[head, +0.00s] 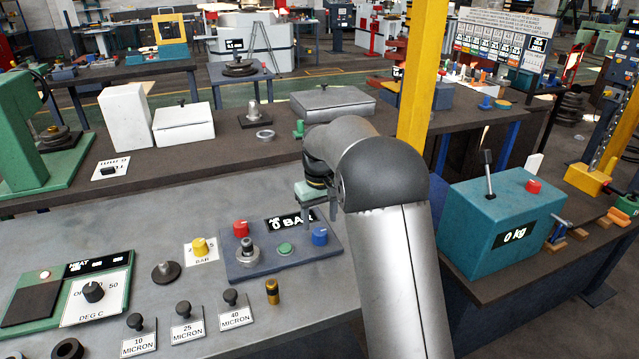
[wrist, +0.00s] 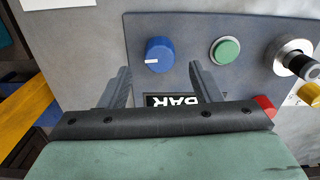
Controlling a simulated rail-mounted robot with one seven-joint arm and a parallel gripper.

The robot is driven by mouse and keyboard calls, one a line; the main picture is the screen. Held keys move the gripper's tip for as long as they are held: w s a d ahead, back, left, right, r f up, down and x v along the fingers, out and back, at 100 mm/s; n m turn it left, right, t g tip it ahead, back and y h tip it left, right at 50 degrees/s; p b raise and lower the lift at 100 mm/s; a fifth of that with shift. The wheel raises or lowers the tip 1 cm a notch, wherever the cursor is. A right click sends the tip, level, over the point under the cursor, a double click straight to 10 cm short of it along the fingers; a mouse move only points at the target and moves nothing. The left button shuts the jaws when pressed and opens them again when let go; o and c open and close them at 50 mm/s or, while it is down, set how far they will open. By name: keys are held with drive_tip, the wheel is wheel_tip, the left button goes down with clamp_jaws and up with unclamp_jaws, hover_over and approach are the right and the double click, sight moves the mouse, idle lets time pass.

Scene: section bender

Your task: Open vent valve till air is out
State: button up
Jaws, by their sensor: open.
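A blue-grey panel (head: 265,262) on the grey bench carries a blue knob (head: 320,236), a red knob (head: 241,229), a green button (head: 285,249), a metal fitting (head: 247,252) and a display (head: 291,222) reading 0 BAR. Which knob is the vent valve is not labelled legibly. In the wrist view my gripper (wrist: 159,68) is open and empty. The blue knob (wrist: 159,55) shows between and just beyond its fingertips, with a white pointer line toward the left. The green button (wrist: 225,50) lies right of the fingers. My arm hides part of the display in the head view.
A yellow knob (head: 200,247) stands on a BAR label left of the panel. Several black-knobbed micron pieces (head: 185,312) and a brass piece (head: 272,291) stand in front. A teal box (head: 502,225) reading 0 kg stands right. A yellow post (head: 420,75) rises behind my arm.

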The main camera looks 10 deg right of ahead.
sight(319, 232)
wheel_tip(319, 232, up, 14)
drive_tip(key=shift+f, duration=0.25)
drive_tip(key=s+f, duration=0.4)
drive_tip(key=s, duration=0.8)
drive_tip(key=s+f+m, duration=0.1)
drive_tip(key=s+f, duration=0.3)
drive_tip(key=s, duration=0.8)
drive_tip(key=s+f+m, duration=0.1)
drive_tip(key=s+f, duration=0.3)
drive_tip(key=s, duration=0.8)
drive_tip(key=shift+s+a+f, duration=0.15)
drive_tip(key=shift+s+a, duration=0.05)
drive_tip(key=shift+a, duration=0.25)
